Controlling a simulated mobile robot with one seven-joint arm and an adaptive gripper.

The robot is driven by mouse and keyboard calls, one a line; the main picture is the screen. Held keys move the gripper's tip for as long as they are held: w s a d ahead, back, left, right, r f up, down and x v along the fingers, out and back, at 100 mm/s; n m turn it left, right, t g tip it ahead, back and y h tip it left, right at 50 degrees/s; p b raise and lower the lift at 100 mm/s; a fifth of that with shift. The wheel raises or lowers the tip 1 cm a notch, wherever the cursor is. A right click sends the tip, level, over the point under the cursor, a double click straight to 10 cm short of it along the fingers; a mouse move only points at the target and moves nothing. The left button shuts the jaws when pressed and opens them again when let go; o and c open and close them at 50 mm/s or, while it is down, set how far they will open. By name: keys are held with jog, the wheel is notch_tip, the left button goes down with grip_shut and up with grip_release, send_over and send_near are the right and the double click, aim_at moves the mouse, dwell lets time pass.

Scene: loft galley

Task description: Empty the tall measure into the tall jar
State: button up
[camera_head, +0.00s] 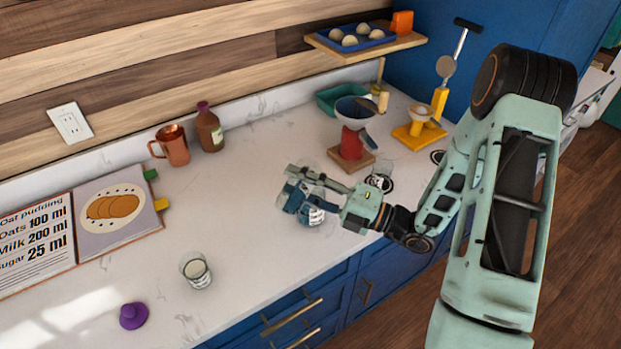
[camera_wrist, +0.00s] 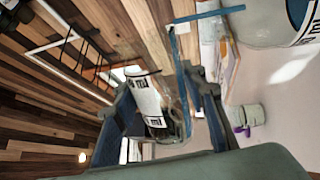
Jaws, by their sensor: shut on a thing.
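My gripper (camera_head: 300,203) is shut on a clear measure (camera_wrist: 155,105) with a white, ml-marked label, over the middle of the counter. The measure shows partly behind the blue fingers in the head view (camera_head: 316,215). I cannot tell how far it is tilted or how much is in it. A clear glass vessel (camera_head: 195,270) with whitish contents stands at the front left, apart from my gripper; it also shows in the wrist view (camera_wrist: 249,115). Another clear vessel (camera_head: 381,180) with dark markings stands right of my gripper. I cannot tell which vessel is the tall jar.
A purple knobbed object (camera_head: 133,315) lies near the front left. An open recipe book (camera_head: 120,205), a copper mug (camera_head: 172,145) and a brown bottle (camera_head: 209,130) are at the back. A red scale with a bowl (camera_head: 352,143) and a yellow stand (camera_head: 420,132) are behind right.

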jog(key=shift+w+r+m+p, duration=0.15)
jog(key=shift+r+m+p, duration=0.1)
jog(key=shift+m+p, duration=0.45)
dwell(0.3)
